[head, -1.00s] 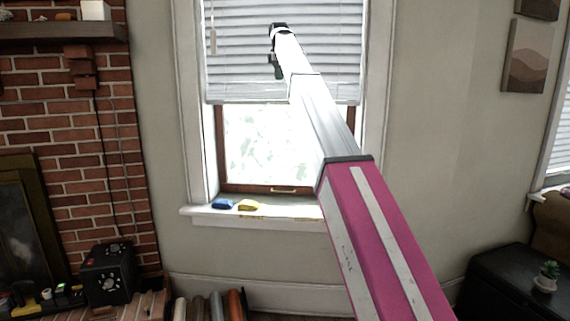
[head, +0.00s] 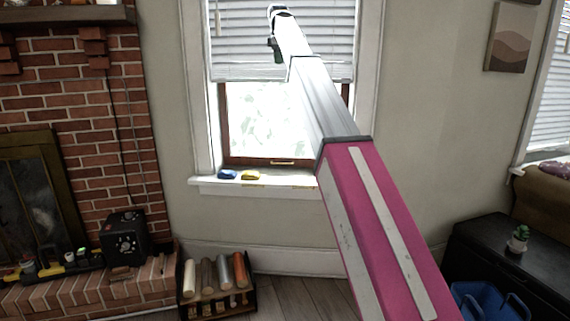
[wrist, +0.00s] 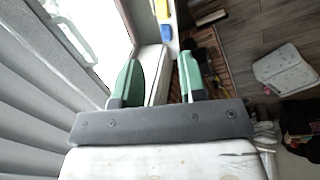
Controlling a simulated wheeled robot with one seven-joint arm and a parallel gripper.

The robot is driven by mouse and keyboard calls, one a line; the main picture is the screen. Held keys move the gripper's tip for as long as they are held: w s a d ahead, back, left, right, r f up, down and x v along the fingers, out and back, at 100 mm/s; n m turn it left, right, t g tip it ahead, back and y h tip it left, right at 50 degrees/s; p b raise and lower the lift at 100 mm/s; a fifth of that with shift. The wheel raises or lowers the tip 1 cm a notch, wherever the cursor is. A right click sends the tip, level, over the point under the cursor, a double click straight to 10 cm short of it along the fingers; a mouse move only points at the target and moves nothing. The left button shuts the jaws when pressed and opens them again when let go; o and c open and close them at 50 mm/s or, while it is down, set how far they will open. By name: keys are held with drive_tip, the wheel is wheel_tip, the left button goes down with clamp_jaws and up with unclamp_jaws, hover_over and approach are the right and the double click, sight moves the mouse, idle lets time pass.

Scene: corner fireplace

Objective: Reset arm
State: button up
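My gripper (head: 276,42) is at the end of my raised, outstretched arm, in front of the window blind in the head view. In the wrist view its two green fingers (wrist: 157,82) stand apart with nothing between them. Beyond the fingers, the wrist view shows the white windowsill and the floor far below. In the head view the gripper is small and its fingers cannot be told apart.
A blue item (head: 228,175) and a yellow item (head: 250,175) lie on the windowsill (head: 290,190). A brick fireplace with a black box (head: 124,238) is at left. A rack of rolls (head: 216,280) stands on the floor. A dark chest (head: 500,260) and blue bin (head: 485,302) are at right.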

drive_tip(key=s+d+f+m, duration=0.3)
drive_tip(key=s+d+f, duration=0.15)
drive_tip(key=f, duration=1.15)
drive_tip(key=s+d+f+m+g, duration=0.15)
drive_tip(key=s+d+f, duration=0.3)
drive_tip(key=f, duration=1.15)
drive_tip(key=s+d+f+m+t, duration=0.1)
drive_tip(key=s+d+f+m, duration=0.4)
drive_tip(key=f, duration=1.1)
drive_tip(key=s+d+f+m, duration=0.3)
drive_tip(key=s+f, duration=1)
drive_tip(key=s, duration=0.3)
drive_tip(key=s+d+f+m+g, duration=0.1)
drive_tip(key=s+d+f+m, duration=0.3)
drive_tip(key=s+f, duration=1)
drive_tip(key=s, duration=0.3)
drive_tip(key=shift+d+f, duration=0.2)
drive_tip(key=shift+g, duration=0.25)
